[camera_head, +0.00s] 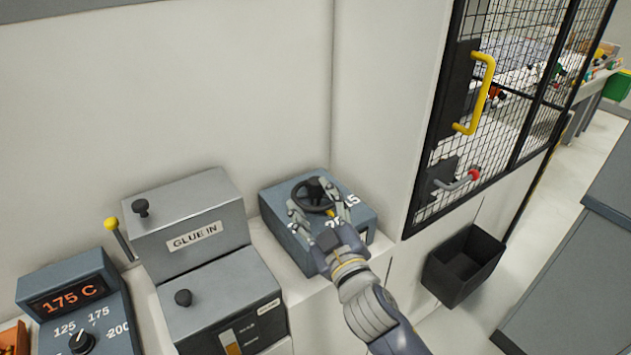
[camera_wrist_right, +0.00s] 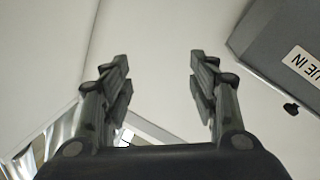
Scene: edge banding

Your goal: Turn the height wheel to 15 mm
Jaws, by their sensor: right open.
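The height wheel (camera_head: 314,194) is a black handwheel on top of a blue-grey box (camera_head: 275,212) on the ledge. White numbers are printed around it; a "15" shows at its right and part of a "25" nearer me, the others partly hidden. My right gripper (camera_head: 320,208) is at the near side of the wheel, with one finger to each side of it. In the right wrist view the fingers (camera_wrist_right: 160,85) are apart with nothing between them, and the wheel does not show. I cannot tell whether the fingers touch the wheel. My left gripper is not in view.
Left of the wheel box stands the grey "GLUE IN" unit (camera_head: 190,222) with black knobs, then a yellow-tipped lever (camera_head: 111,224) and a 175 C temperature panel (camera_head: 70,290). At right are a mesh door with a yellow handle (camera_head: 483,92) and a black bin (camera_head: 463,265).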

